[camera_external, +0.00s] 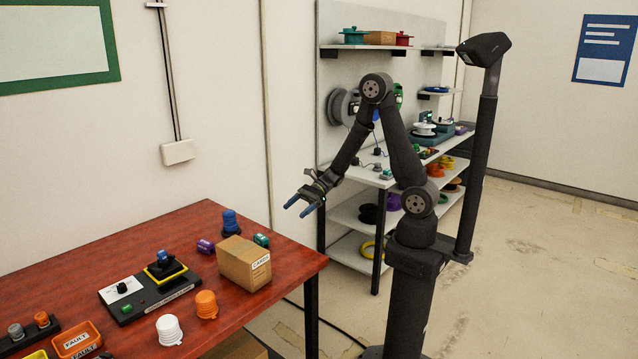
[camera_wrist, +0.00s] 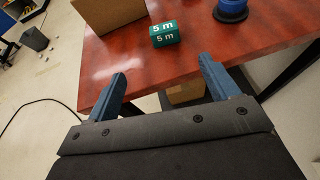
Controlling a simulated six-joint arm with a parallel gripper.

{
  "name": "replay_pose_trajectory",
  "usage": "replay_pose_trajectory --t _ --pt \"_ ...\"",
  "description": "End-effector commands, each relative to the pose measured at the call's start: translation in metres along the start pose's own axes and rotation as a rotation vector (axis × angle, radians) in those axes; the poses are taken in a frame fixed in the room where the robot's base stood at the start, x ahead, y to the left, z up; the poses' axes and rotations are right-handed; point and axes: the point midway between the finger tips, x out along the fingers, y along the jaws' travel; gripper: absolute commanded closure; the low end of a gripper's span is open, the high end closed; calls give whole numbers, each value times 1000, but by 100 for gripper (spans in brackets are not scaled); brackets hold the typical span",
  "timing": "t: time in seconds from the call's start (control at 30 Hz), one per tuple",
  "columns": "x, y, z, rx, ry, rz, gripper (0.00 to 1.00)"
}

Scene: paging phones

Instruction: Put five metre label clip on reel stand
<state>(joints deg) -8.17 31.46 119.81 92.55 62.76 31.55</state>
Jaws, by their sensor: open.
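The five metre label clip (camera_wrist: 165,34) is a small green block marked "5 m" in white, lying on the red table near its edge. In the external view the green clip (camera_external: 261,240) sits just behind the cardboard box. My gripper (camera_external: 298,206) is open and empty, above and to the right of the clip in that view. In the wrist view the clip lies beyond the fingertips of my gripper (camera_wrist: 162,70), roughly between their lines and apart from them. I cannot tell for certain which thing is the reel stand; a white reel (camera_external: 424,129) shows on the back shelf.
A cardboard box (camera_external: 244,264) stands right beside the clip. A blue stacked object (camera_external: 230,222) and a purple clip (camera_external: 205,246) are near it. A black panel (camera_external: 150,288), white and orange pots and orange trays fill the table's front. Shelves (camera_external: 350,171) stand behind my arm.

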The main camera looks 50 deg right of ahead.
Motion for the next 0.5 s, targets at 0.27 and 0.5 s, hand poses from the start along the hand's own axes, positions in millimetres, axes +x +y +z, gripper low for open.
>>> replay_pose_trajectory --t 0.27,0.5 --pt "53 1 0 -4 1 8 20" --pt "92 1 0 -5 1 6 20"
